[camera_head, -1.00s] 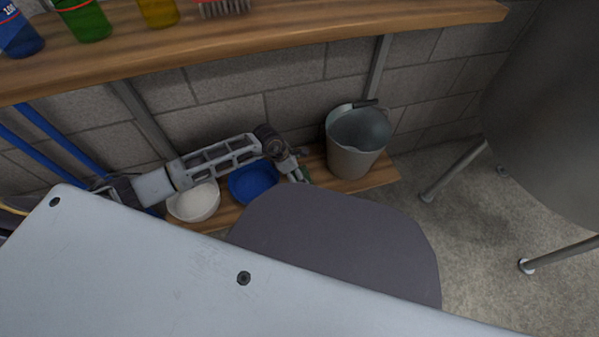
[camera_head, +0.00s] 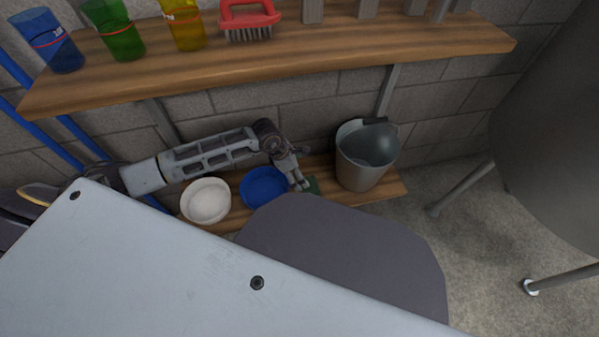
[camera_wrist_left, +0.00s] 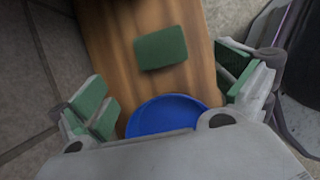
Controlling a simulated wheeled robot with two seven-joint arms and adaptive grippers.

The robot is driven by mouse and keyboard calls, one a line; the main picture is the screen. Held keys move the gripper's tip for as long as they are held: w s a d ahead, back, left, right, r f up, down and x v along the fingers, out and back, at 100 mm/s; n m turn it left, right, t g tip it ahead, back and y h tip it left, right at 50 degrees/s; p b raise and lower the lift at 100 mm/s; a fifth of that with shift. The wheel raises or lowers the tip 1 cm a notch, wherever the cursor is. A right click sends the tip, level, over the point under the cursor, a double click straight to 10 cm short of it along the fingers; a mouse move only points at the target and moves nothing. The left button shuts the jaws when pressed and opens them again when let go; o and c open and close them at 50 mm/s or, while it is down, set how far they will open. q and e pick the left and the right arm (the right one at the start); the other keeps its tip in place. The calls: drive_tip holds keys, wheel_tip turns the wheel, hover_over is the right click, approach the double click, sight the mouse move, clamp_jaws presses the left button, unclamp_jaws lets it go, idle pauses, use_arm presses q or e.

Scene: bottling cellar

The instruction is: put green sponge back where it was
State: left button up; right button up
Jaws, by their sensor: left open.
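The green sponge (camera_wrist_left: 160,48) lies flat on the wooden lower shelf (camera_wrist_left: 190,75) in the left wrist view, apart from the blue bowl (camera_wrist_left: 165,114). In the head view only part of the sponge (camera_head: 313,186) shows beside my left gripper (camera_head: 300,180), right of the blue bowl (camera_head: 264,188). In the wrist view my left gripper (camera_wrist_left: 168,85) is open and empty, with green-padded fingers spread to either side. The sponge is beyond the fingertips, between their lines. My right gripper is not in view.
A white bowl (camera_head: 206,201) stands left of the blue one, and a grey bucket (camera_head: 364,160) stands to the right on the lower shelf. The upper shelf (camera_head: 300,52) above my arm holds coloured cups and a red brush (camera_head: 249,18). A rounded tank (camera_head: 555,120) on legs stands at right.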

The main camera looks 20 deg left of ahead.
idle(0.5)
use_arm(q)
drive_tip(key=s+d+r+n+t+h, duration=0.1)
drive_tip(key=s+d+r+n+h, duration=0.2)
drive_tip(key=d, duration=0.6)
drive_tip(key=s+d+r+n+h, duration=0.1)
drive_tip(key=d+r+n+h, duration=0.1)
drive_tip(key=d+r+h, duration=0.5)
wheel_tip(320, 180, up, 6)
drive_tip(key=w+d+r+n+t, duration=0.1)
drive_tip(key=w+d+n+t, duration=0.15)
drive_tip(key=n+t, duration=0.8)
drive_tip(key=s+a+f+n+y, duration=0.1)
drive_tip(key=a+f+n+y, duration=1)
drive_tip(key=n, duration=1.1)
drive_tip(key=s+f+n+g+h, duration=0.1)
drive_tip(key=s+f+n+g, duration=0.6)
drive_tip(key=s, duration=0.8)
wheel_tip(320, 180, down, 4)
drive_tip(key=shift+s+a+r+n+g, duration=0.15)
drive_tip(key=shift+s+a+n+g, duration=0.2)
drive_tip(key=shift+n, duration=0.2)
